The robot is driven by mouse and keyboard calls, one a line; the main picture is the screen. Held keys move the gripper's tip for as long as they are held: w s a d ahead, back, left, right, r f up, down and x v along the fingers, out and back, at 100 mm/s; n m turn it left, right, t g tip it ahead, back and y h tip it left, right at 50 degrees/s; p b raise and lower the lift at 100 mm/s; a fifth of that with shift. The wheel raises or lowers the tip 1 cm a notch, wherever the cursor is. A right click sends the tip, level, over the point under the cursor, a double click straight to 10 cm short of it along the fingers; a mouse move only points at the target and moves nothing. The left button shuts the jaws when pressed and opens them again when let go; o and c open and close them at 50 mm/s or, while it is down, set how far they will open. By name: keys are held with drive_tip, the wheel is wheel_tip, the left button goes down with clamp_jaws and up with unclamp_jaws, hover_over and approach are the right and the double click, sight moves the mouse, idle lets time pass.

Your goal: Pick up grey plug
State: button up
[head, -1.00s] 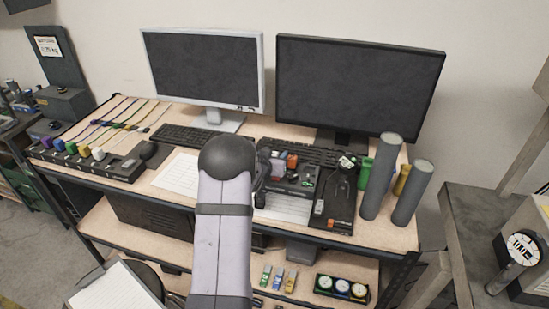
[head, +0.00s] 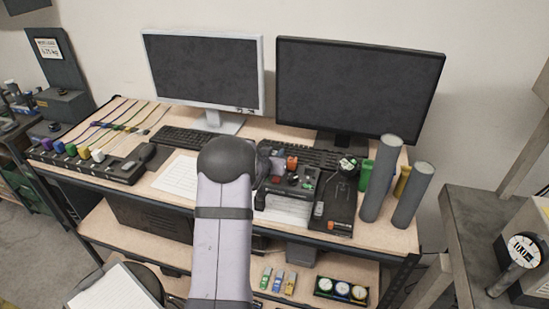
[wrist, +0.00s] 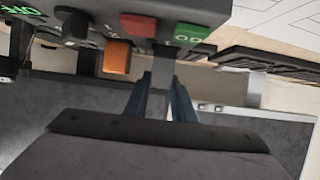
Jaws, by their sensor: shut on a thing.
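In the wrist view my gripper (wrist: 160,100) is shut on a narrow grey piece, which looks like the grey plug (wrist: 162,68). My arm hides most of the gripper there.
Two monitors (head: 203,70) stand at the back of the desk, with a keyboard (head: 185,140) in front. Two grey cylinders (head: 381,180) stand at the right. A strip with several coloured plugs (head: 105,165) is at the left. White paper (head: 177,178) lies left of my arm.

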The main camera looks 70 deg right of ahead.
sight(274, 153)
wheel_tip(274, 153, up, 9)
drive_tip(key=shift+f, duration=0.1)
idle(0.3)
drive_tip(key=shift+r, duration=0.25)
drive_tip(key=shift+r+p, duration=0.8)
drive_tip(key=shift+p, duration=0.05)
